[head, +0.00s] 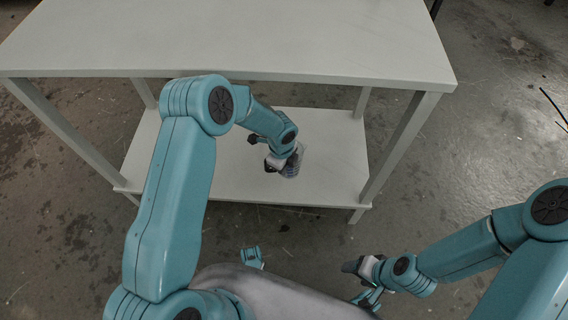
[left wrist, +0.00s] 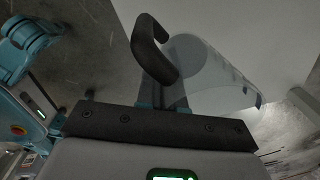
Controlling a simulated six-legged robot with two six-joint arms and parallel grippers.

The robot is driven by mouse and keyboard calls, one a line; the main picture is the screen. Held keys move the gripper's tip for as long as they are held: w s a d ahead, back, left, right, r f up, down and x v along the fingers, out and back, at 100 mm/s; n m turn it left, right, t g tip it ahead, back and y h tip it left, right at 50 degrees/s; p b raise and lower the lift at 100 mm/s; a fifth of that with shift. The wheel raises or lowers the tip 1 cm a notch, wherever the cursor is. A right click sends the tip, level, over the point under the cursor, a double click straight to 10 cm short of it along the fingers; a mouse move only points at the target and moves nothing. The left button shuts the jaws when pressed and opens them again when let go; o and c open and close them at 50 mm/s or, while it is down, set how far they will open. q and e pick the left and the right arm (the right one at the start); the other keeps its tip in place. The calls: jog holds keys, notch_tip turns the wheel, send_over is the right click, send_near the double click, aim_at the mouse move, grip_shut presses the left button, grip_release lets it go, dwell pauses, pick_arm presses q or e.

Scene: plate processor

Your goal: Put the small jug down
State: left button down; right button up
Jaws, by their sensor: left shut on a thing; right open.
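The small jug (head: 292,168) is see-through and greyish, and it is over the lower white shelf (head: 325,180) of the table in the head view. My left gripper (head: 275,161) reaches in below the tabletop and is shut on the jug. In the left wrist view the see-through jug (left wrist: 212,80) shows just beyond the gripper, beside a dark curved piece. I cannot tell whether the jug's base touches the shelf. My right gripper (head: 362,279) is open and empty, low at the front, away from the table.
The white tabletop (head: 230,35) overhangs the lower shelf, with legs at its corners, including a front right leg (head: 400,145). The lower shelf is bare to the left and right of the jug. Stained concrete floor (head: 490,120) surrounds the table.

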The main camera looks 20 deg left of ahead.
pick_arm(q)
jog(key=shift+f+b, duration=2.35)
jog(key=shift+f, duration=1)
jog(key=shift+f+b, duration=0.55)
jog(key=shift+f, duration=0.05)
jog(key=c, duration=1.2)
grip_release()
jog(key=r+p, duration=0.1)
jog(key=r, duration=0.1)
jog(key=r+p, duration=0.1)
jog(key=r, duration=0.2)
jog(key=r+p, duration=0.1)
jog(key=r, duration=0.1)
jog(key=shift+s+r, duration=0.25)
